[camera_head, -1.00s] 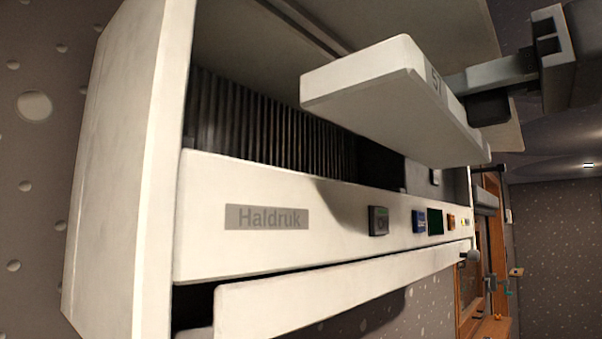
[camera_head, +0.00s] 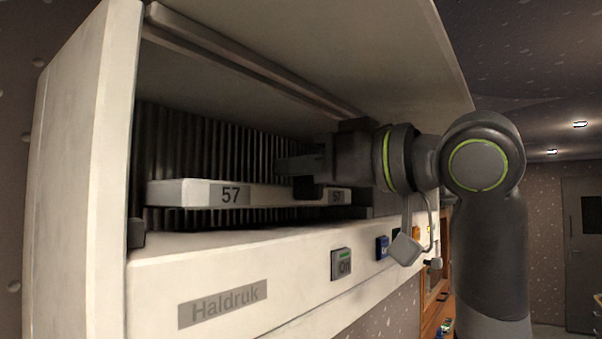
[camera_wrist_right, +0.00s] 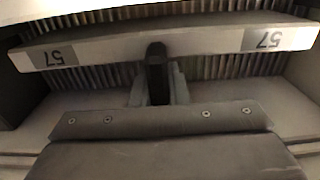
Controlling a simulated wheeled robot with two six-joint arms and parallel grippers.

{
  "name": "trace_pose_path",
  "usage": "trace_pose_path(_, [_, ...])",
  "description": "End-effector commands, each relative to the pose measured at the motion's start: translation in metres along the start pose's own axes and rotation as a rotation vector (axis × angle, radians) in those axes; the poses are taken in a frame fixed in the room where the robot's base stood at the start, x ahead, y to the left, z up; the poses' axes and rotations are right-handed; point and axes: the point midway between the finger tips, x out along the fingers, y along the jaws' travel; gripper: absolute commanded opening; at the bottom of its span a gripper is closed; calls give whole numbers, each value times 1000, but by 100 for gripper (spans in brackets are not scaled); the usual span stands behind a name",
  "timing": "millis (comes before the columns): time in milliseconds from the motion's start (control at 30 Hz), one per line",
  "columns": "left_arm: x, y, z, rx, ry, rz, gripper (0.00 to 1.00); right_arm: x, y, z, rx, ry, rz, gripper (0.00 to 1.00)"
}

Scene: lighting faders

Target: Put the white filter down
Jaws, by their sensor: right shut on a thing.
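The white filter (camera_head: 270,193) is a long flat white slab with a "57" label near each end. It lies roughly level inside the open white Haldruk cabinet (camera_head: 160,262), in front of the dark ribbed slots. My right gripper (camera_head: 300,172) reaches in from the right and is shut on the middle of the filter's front edge. In the right wrist view the filter (camera_wrist_right: 110,46) spans the picture and the gripper fingers (camera_wrist_right: 157,62) meet its middle. Whether the filter's back edge touches the ribs is hidden. My left gripper is out of view.
The cabinet's raised lid (camera_head: 330,45) overhangs the opening, and its left side wall (camera_head: 75,130) stands close to the filter's left end.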

Motion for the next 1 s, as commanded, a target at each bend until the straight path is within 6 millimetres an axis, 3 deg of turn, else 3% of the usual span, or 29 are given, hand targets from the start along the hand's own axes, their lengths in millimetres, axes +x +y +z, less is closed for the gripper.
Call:
trace_pose_path(200, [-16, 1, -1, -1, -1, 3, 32, 0, 0, 18, 0, 1, -2, 0])
trace_pose_path(633, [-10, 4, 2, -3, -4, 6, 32, -1, 0, 27, 0, 1, 0, 0])
trace_pose_path(667, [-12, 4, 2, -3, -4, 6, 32, -1, 0, 26, 0, 0, 0, 18])
trace_pose_path(800, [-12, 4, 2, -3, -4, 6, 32, -1, 0, 25, 1, 0, 0, 36])
trace_pose_path(1000, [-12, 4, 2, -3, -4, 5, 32, -1, 0, 25, 0, 0, -1, 36])
